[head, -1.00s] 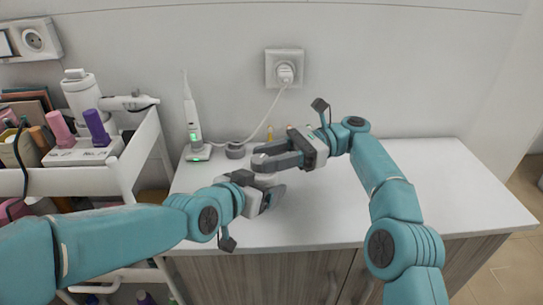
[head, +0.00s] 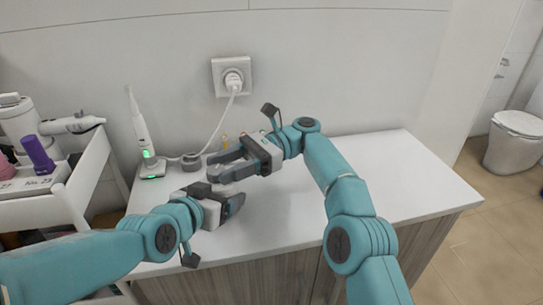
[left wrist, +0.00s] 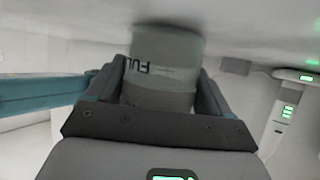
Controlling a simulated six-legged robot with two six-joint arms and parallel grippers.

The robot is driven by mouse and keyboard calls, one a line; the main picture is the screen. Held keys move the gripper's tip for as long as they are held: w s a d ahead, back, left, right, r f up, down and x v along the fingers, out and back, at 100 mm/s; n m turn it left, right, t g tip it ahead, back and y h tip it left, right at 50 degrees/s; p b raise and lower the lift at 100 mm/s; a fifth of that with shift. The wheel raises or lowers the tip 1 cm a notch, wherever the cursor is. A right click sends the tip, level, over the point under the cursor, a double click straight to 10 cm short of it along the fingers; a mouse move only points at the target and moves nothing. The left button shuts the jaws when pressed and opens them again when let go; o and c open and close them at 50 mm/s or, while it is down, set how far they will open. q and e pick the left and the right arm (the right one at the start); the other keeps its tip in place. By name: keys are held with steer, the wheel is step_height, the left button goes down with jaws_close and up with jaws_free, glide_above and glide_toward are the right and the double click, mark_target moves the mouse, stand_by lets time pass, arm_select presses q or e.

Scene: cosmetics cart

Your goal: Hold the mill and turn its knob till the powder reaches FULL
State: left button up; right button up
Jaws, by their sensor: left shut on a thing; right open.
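The mill (left wrist: 160,72) shows in the left wrist view as a pale grey-green cylinder between my left fingers, with the word FULL upside down on its side. I cannot tell the powder level in it. My left gripper (head: 222,192) is shut on the mill, low over the white counter. In the head view the grippers largely hide the mill, and its knob cannot be made out. My right gripper (head: 218,165) is open, just beyond and above the left one, with its fingers pointing left. I cannot tell whether it touches the mill.
The counter (head: 350,180) is clear on the right. An electric toothbrush (head: 141,125) on a lit charger and a small grey round object (head: 191,161) stand at its back left. A cord runs to the wall socket (head: 232,77). A cart (head: 90,180) stands at the left.

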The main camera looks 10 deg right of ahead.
steer(key=shift+r+m+t+y, duration=0.2)
steer(key=shift+m+t+y, duration=0.25)
steer(key=shift+t, duration=0.25)
